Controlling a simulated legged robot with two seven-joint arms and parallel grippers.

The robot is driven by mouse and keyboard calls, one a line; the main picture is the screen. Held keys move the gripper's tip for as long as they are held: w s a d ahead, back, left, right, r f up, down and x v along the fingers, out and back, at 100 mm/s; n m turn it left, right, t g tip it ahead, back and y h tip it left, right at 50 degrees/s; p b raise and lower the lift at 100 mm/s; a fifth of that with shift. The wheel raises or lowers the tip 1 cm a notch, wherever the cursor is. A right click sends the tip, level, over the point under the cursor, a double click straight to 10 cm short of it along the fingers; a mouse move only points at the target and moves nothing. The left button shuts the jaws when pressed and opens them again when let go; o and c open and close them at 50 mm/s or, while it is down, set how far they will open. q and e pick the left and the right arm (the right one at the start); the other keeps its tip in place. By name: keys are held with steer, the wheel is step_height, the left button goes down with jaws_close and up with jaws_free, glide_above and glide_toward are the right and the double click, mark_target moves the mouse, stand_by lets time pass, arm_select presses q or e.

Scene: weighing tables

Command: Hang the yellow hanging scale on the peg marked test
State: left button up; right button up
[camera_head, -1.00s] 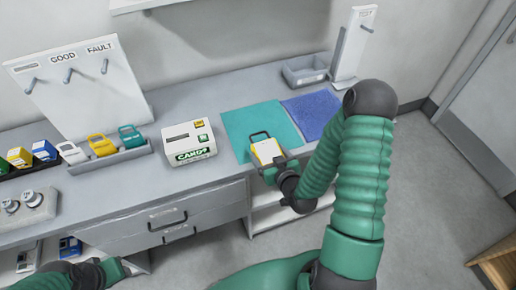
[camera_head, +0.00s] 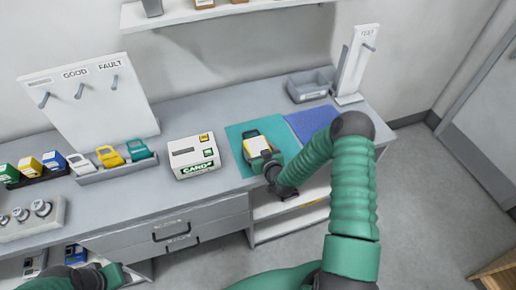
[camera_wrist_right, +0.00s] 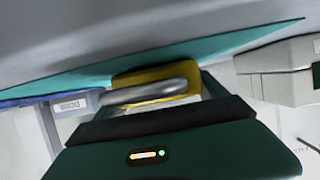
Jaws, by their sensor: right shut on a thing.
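The yellow hanging scale (camera_head: 258,146), with a yellow body and a pale face, is in my right gripper (camera_head: 262,155) over the teal mat. In the right wrist view the yellow body (camera_wrist_right: 158,76) shows behind a grey metal bar; my dark green gripper housing hides much of it. I cannot tell whether the scale touches the mat. The peg marked TEST (camera_head: 369,47) is on a white upright stand (camera_head: 353,68) at the back right, empty and apart from the gripper. My left gripper (camera_head: 122,276) is at the bottom left; its fingers are unclear.
The teal mat (camera_head: 238,132) and blue mat (camera_head: 310,118) lie side by side. A grey bin (camera_head: 308,88) stands behind, left of the test stand. A CARDS box (camera_head: 194,156) is left of the mats. A board with GOOD and FAULT pegs (camera_head: 90,100) stands behind a tray (camera_head: 118,171) of devices.

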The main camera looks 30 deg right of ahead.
steer(key=shift+f, duration=0.15)
steer(key=o, duration=1.4)
steer(key=shift+f, duration=0.1)
steer(key=o, duration=0.4)
